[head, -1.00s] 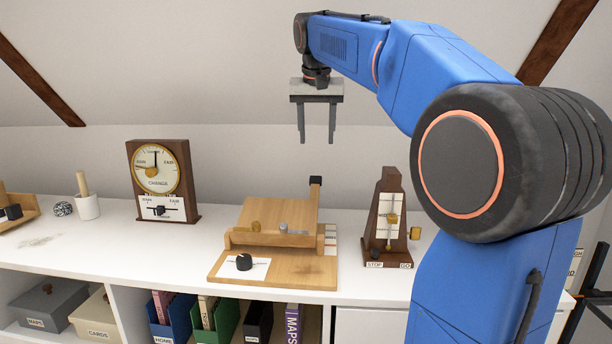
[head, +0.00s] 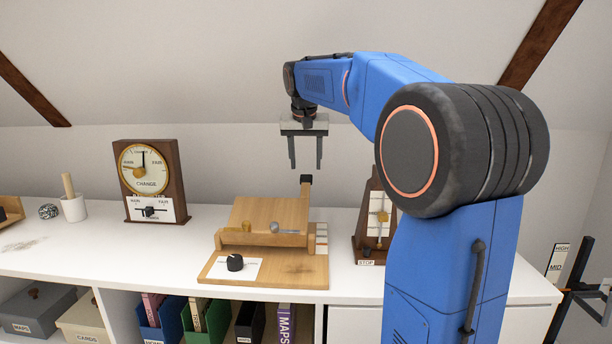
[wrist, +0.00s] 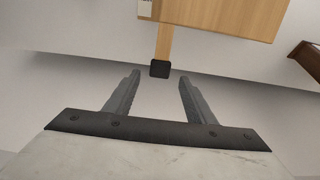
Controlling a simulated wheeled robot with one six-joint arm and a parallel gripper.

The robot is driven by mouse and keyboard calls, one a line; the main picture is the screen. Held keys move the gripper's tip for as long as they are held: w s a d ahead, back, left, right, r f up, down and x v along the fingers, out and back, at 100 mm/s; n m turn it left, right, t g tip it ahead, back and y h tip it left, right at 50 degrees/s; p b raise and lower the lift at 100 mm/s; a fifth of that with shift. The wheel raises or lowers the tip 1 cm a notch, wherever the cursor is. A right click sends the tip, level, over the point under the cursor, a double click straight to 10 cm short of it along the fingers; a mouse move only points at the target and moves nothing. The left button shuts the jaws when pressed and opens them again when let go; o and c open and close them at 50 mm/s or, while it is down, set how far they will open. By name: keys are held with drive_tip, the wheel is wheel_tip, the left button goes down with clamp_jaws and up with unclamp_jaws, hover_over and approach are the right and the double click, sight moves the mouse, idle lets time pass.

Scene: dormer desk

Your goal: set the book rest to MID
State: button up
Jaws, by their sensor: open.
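The book rest (head: 268,213) is a wooden stand on the white desk, with a tilted panel, a front ledge and a base board. A black-tipped bar (head: 306,180) rises at its back right; in the wrist view the black tip (wrist: 160,69) lies just beyond my fingertips, roughly between them. White labels (head: 321,236) run down its right side, too small to read. A black knob (head: 235,263) sits on a white card on the base. My gripper (head: 305,167) is open and empty, pointing down above the back of the rest, apart from it.
A clock-like dial box (head: 150,182) stands at left and a metronome-like box (head: 373,222) at right, partly hidden by my arm. A white cup (head: 74,208) is further left. Shelves below hold boxes and files. At far right a black stand has a MID label (head: 557,264).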

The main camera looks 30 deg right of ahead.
sight(306, 177)
drive_tip(key=shift+x, duration=2.8)
